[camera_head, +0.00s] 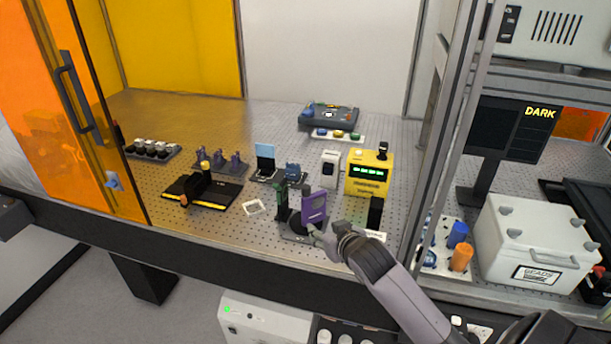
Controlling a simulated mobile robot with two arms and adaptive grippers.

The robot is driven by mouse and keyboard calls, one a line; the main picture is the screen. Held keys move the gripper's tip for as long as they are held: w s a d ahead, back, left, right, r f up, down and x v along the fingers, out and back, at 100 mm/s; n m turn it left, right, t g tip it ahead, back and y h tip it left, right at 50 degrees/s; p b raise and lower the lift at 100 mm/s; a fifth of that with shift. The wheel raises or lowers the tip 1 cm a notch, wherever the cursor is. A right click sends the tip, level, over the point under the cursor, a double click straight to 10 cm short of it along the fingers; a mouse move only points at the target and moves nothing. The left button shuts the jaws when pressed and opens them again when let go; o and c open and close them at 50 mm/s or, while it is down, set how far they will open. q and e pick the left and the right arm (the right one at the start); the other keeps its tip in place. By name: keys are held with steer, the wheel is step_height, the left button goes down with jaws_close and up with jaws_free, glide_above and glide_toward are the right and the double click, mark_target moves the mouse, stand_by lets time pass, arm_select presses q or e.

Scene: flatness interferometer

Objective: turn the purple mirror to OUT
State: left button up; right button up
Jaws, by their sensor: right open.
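The purple mirror (313,208) is an upright purple plate on a dark mount (296,224) near the front edge of the optical table. Any OUT marking is too small to read. My right arm comes in from the lower right, and my right gripper (314,232) is open at the lower front of the purple mirror. The fingertips are very close to the mirror's lower edge; I cannot tell whether they touch it. My left gripper is not in view.
A yellow device (369,172) with a green display and a white unit (330,168) stand behind the mirror. A black stage with yellow edges (222,194) lies to the left. A white frame (254,207) lies on the table. A metal post (437,130) rises at right.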

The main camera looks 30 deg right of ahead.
step_height(320, 180, up, 6)
steer(key=w+d+t, duration=0.1)
steer(key=w+d, duration=0.1)
steer(key=p, duration=0.2)
glide_toward(308, 189)
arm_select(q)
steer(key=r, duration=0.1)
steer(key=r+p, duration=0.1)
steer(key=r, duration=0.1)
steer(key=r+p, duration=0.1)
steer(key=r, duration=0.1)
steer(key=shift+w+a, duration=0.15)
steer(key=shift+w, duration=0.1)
arm_select(e)
steer(key=shift+h, duration=0.3)
steer(key=x, duration=1.1)
steer(key=shift+w+a+f, duration=0.1)
steer(key=shift+w+a, duration=0.15)
steer(key=shift+w, duration=0.05)
steer(key=shift+c, duration=0.6)
jaws_close()
